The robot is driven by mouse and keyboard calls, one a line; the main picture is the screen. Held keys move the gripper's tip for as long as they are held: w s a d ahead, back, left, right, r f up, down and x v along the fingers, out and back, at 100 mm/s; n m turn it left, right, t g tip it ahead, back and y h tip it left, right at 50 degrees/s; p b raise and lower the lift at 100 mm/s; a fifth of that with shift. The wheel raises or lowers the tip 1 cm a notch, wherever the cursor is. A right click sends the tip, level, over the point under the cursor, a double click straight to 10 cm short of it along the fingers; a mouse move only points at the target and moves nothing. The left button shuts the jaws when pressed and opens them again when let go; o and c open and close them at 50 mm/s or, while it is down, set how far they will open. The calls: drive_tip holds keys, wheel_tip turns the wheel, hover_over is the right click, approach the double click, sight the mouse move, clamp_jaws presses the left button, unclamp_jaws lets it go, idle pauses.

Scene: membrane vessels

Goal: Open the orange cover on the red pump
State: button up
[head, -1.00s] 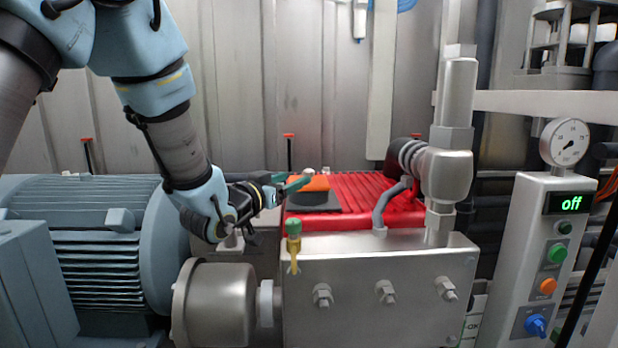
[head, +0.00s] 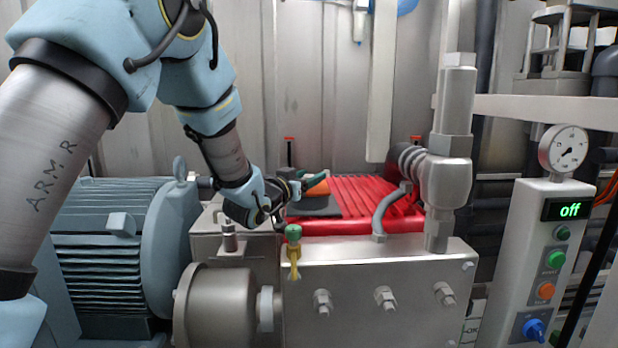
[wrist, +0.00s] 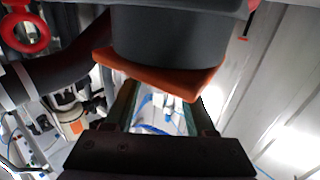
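The orange cover (head: 319,187) sits over a black base at the left end of the red pump (head: 360,195) in the head view. My gripper (head: 312,182) is at the cover, with a green finger along its upper edge and my wrist hiding its left part. In the wrist view the cover (wrist: 160,75) is a wide orange plate against a dark round body (wrist: 170,35). The two green fingers of my gripper (wrist: 158,110) stand apart, and their tips reach the cover's edge. Whether they touch it, or whether the cover is raised, I cannot tell.
A steel block with a green-capped brass valve (head: 293,250) stands in front of the pump. A blue-grey motor (head: 110,235) is at left. A steel fitting (head: 448,160) rises at right, near a control box (head: 550,255) reading "off".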

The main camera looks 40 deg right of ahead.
clamp_jaws()
idle(1.1)
